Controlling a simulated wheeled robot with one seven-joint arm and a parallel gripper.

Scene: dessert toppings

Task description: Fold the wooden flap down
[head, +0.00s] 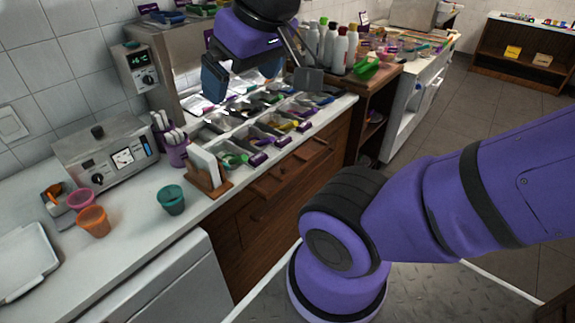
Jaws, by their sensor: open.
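My gripper (243,74) is at the upper middle of the head view, pointing down over the far part of the toppings counter. Its blue fingers are apart, and I see nothing held between them. A brown wooden panel (312,153) juts from the cabinet front just below the counter edge, with another wooden piece (271,184) to its left. Either may be the wooden flap; I cannot tell which, or its exact angle. Both lie lower in the picture than my gripper and apart from it.
Several topping trays (258,133) fill the counter (140,215). A wooden holder with white cards (208,172), a teal cup (171,200) and an orange cup (94,221) stand nearer. Bottles (340,50) stand behind, right of my gripper. The floor (425,130) at right is clear.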

